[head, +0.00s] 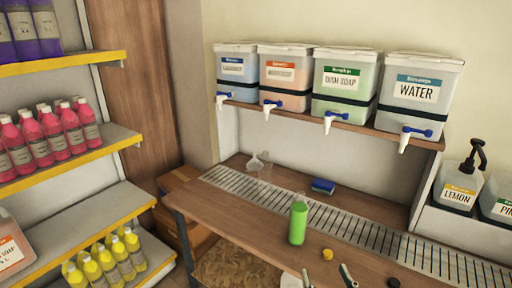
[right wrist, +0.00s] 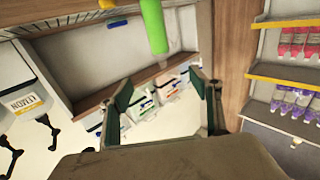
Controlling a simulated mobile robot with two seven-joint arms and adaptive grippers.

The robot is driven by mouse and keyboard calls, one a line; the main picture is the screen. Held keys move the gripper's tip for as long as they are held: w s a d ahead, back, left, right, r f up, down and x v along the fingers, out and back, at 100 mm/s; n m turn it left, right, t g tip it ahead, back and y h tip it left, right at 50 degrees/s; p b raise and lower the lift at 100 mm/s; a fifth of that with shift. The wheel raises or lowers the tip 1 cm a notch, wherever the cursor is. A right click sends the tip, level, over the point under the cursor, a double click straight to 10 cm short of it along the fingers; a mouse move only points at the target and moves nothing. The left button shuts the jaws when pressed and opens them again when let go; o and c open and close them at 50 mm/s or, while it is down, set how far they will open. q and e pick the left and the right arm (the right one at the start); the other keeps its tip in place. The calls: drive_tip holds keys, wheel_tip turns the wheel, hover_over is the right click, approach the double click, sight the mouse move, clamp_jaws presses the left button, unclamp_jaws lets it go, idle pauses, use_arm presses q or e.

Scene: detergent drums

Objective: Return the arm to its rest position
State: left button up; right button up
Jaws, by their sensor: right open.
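My right gripper (head: 327,275) shows at the bottom edge of the head view, in front of the wooden counter (head: 235,222). Its two fingers are apart, with nothing seen between them. In the right wrist view the gripper (right wrist: 163,90) is also spread open and empty, with green pads on the inner faces. A green bottle (head: 298,222) stands upright on the counter, beyond the gripper and apart from it. The bottle also shows in the right wrist view (right wrist: 154,27), past the fingertips. My left gripper is not in view.
Several dispensing drums, one marked WATER (head: 415,92), stand on a wall shelf. A blue sponge (head: 323,186), a clear funnel (head: 257,163) and a small yellow cap (head: 327,254) lie on the counter. Yellow-edged shelves (head: 75,160) with bottles stand left. A lemon pump bottle (head: 461,189) is at right.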

drive_tip(key=s+d+f+n+g, duration=0.1)
drive_tip(key=s+f+g, duration=0.2)
drive_tip(key=s+f, duration=0.5)
drive_tip(key=s+d+f+n+g+y, duration=0.1)
drive_tip(key=s+f+g, duration=0.3)
drive_tip(key=s+f, duration=0.4)
wheel_tip(320, 180, down, 6)
drive_tip(key=shift+s+d+r+n, duration=0.2)
drive_tip(key=shift+d+n, duration=0.15)
drive_tip(key=shift+n, duration=0.25)
